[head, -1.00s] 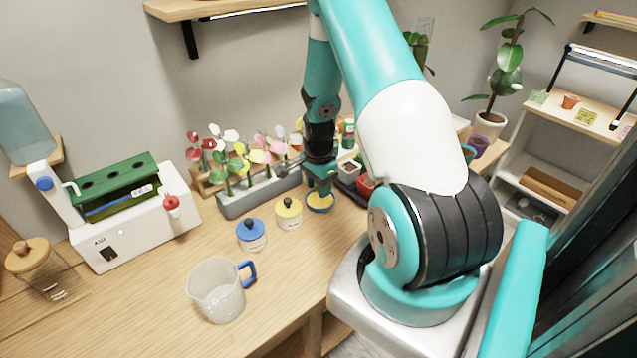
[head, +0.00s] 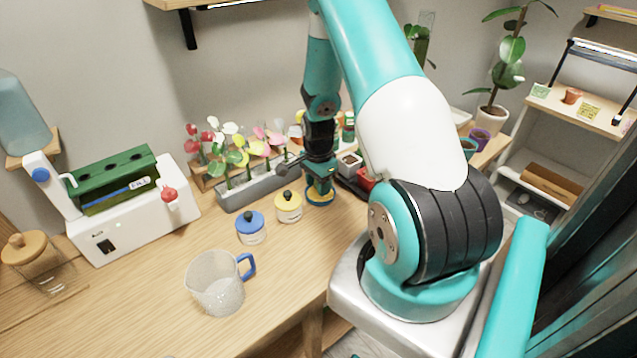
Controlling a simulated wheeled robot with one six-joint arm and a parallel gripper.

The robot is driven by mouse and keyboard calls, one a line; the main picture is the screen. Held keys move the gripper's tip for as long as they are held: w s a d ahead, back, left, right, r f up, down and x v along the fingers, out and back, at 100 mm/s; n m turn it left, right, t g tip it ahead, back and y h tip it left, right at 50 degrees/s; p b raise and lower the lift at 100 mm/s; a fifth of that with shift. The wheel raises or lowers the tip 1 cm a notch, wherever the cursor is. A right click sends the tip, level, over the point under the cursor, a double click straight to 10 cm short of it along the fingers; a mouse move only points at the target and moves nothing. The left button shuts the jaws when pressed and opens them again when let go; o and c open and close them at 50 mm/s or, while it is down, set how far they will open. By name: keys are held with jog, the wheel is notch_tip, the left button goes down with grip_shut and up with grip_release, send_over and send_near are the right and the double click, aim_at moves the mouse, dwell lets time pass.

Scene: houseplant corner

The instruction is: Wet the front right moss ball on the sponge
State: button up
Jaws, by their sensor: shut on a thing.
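My gripper (head: 320,186) is low over the worktop, just right of the yellow-lidded jar. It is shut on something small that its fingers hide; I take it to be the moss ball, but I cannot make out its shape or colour. No other moss balls can be made out.
The yellow-lidded jar (head: 289,208) and the blue-lidded jar (head: 251,229) stand left of my gripper. A clear jug (head: 216,284) stands nearer the front. A grey planter (head: 245,192) with flowers is behind. A white machine (head: 135,222) stands left.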

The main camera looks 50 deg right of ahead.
jog(key=shift+f+b, duration=0.45)
jog(key=shift+f, duration=0.2)
dwell(1.1)
jog(key=shift+r, duration=0.1)
jog(key=shift+r+p, duration=2.7)
jog(key=shift+r, duration=0.8)
